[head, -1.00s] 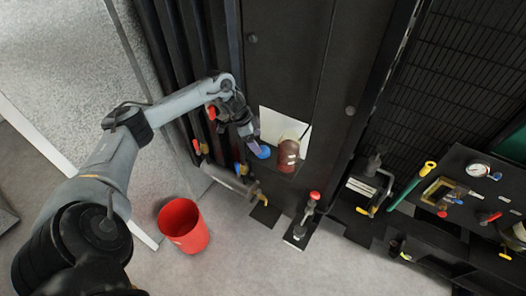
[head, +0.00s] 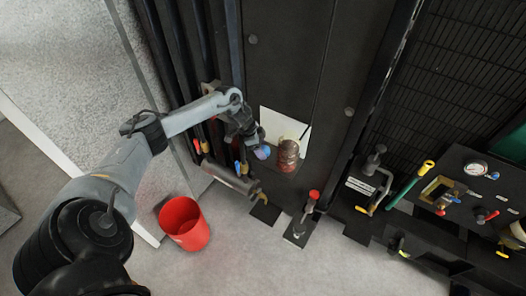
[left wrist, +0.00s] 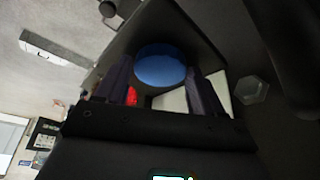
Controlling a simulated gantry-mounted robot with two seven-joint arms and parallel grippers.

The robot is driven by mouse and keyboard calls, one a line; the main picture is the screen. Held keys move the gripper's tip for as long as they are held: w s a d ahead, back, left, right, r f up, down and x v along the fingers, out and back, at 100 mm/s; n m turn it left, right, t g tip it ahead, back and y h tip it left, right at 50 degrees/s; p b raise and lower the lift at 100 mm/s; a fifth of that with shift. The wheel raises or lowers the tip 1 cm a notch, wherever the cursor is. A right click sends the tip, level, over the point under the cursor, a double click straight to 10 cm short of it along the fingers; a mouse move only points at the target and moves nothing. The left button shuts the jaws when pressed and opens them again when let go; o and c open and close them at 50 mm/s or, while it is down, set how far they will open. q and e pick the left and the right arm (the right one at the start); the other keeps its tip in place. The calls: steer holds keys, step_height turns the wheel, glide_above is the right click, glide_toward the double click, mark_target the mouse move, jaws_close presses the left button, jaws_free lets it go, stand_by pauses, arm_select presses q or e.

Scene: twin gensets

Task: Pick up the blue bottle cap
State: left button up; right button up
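The blue bottle cap (head: 263,152) shows at the tip of my left gripper (head: 255,143), beside a reddish-brown jar (head: 288,152). In the left wrist view the round blue cap (left wrist: 160,66) lies between the tips of the two dark fingers of my left gripper (left wrist: 160,76). The fingers stand about a cap's width apart, one on each side. I cannot tell whether they press on the cap or only flank it, nor whether it still rests on the dark surface. My right gripper is in neither view.
A white sheet (head: 270,121) lies behind the jar. A red bucket (head: 184,224) stands on the floor below my left arm. A red-topped valve (head: 309,205) and grey pipe fittings (head: 232,178) lie near the cap. Gauges and levers (head: 474,168) sit at the right.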

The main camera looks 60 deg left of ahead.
arm_select(q)
steer(key=c, duration=0.6)
steer(key=shift+r, duration=0.1)
